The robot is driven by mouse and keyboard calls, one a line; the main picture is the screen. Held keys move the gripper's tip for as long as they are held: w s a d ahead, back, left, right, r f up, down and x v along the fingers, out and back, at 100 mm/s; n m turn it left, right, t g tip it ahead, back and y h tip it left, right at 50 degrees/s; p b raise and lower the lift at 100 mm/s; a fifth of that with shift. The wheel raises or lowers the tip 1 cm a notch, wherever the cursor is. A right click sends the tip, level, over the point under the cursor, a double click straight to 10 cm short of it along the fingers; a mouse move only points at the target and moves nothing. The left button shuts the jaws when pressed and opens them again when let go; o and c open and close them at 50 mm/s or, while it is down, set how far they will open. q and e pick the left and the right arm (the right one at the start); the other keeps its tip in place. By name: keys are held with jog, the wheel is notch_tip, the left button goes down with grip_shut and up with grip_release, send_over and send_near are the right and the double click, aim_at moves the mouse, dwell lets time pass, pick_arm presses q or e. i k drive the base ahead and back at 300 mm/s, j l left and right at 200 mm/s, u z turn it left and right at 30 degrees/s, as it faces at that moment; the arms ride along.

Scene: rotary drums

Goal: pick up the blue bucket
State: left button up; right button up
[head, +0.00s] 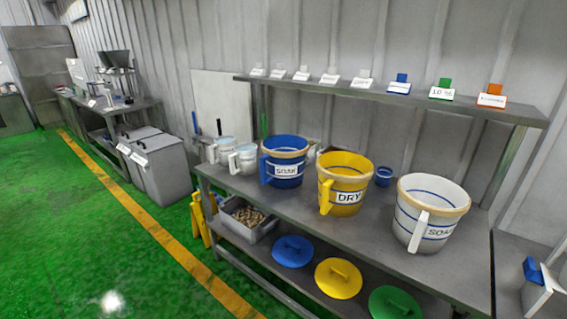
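The blue bucket (285,163) stands upright on the grey metal table, with a tan rim, a white label reading "SOAK" and a blue handle on its left side. A yellow bucket (344,184) labelled "DRY" stands just to its right and nearer. Neither of my grippers shows in the head view, and nothing is seen holding the blue bucket.
A white bucket (431,214) stands at the table's right. Small white jugs (243,159) are left of the blue bucket. A shelf (390,97) with small signs runs above. Coloured lids (338,278) lie on the lower shelf. Green floor (110,230) is open at left.

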aim_at(282, 165)
jog(key=i+j+z, duration=0.25)
jog(key=z, duration=0.25)
jog(key=i+j+z, duration=0.25)
jog(key=z, duration=0.2)
jog(key=j, duration=0.05)
